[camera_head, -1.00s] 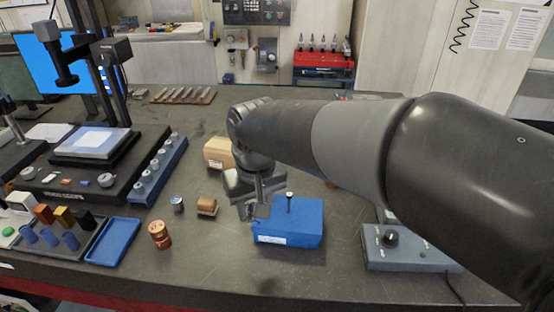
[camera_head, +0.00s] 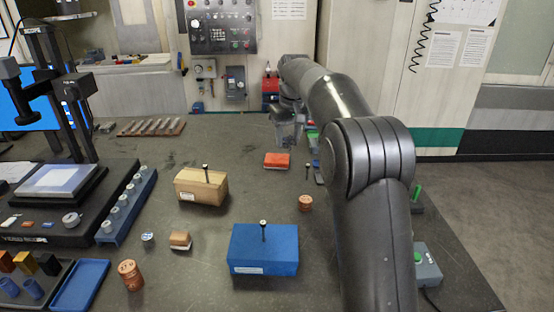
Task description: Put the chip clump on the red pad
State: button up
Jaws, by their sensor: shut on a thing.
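My gripper (camera_head: 286,140) is at the far part of the bench, small in the picture, with its fingers pointing down. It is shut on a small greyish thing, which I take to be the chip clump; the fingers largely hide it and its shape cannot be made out. A red pad (camera_head: 277,160) lies flat on the dark bench just below and in front of the gripper in the picture. I cannot tell how high the gripper is above the pad.
A cardboard box (camera_head: 201,187) and a blue box (camera_head: 263,250), each with a knobbed pin, stand nearer. A copper cylinder (camera_head: 305,203) stands right of the cardboard box. A blue tray (camera_head: 80,286) is at front left. Bench around the pad's left is clear.

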jog(key=w+d+f, duration=0.2)
jog(key=w+d, duration=0.5)
jog(key=d, duration=0.3)
send_over(285, 161)
jog(key=f, duration=0.6)
jog(key=shift+s+d+f, duration=0.1)
jog(key=shift+s+f, duration=0.25)
jog(key=shift+s, duration=0.05)
jog(key=shift+f, duration=2.05)
jog(key=o, duration=1)
jog(key=shift+f, duration=0.1)
jog(key=shift+c, duration=0.2)
